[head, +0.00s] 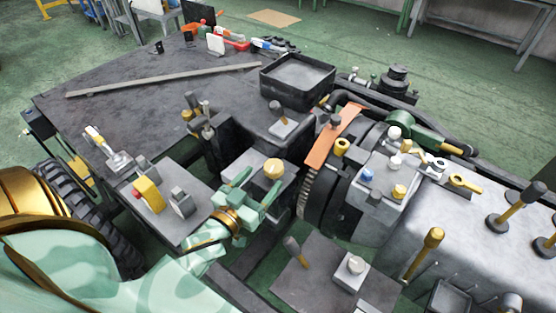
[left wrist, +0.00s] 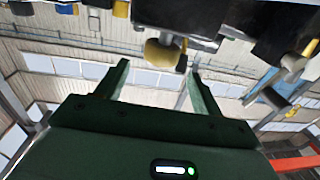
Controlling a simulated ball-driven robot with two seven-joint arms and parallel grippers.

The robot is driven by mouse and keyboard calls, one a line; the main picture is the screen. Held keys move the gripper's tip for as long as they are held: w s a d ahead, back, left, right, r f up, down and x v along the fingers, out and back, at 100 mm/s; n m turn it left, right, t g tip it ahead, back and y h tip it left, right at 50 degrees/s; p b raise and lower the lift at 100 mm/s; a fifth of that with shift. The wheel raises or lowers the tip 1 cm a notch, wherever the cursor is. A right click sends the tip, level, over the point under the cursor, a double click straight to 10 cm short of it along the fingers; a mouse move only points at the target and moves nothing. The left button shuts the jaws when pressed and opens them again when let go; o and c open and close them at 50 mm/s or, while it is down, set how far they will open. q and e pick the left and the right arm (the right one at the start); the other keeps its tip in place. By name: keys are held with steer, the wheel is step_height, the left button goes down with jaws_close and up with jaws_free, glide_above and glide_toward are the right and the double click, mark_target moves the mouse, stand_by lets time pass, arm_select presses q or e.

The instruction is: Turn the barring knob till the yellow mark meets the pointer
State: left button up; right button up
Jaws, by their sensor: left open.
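A yellow knob (head: 274,168) sits on a grey block (head: 256,182) near the middle of the head view. It looks like the barring knob, but I cannot be sure. My left gripper (head: 262,184) is open right beside this knob, its two pale green fingers pointing toward it. In the left wrist view, a yellow knob (left wrist: 162,55) shows just beyond and between the open fingertips, apart from them. I cannot make out the yellow mark or a pointer. My right gripper is not in view.
A toothed dark wheel (head: 314,196) with an orange strip (head: 333,138) over it stands right of the knob. A black tray (head: 298,78) stands behind. The far-left tabletop (head: 130,108) is mostly clear.

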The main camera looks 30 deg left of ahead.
mark_target(277, 161)
arm_select(q)
steer(key=w, duration=0.8)
steer(key=shift+b, duration=0.35)
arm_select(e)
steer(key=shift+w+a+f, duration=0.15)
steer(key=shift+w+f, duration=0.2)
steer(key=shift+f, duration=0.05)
arm_select(q)
steer(key=c, duration=1)
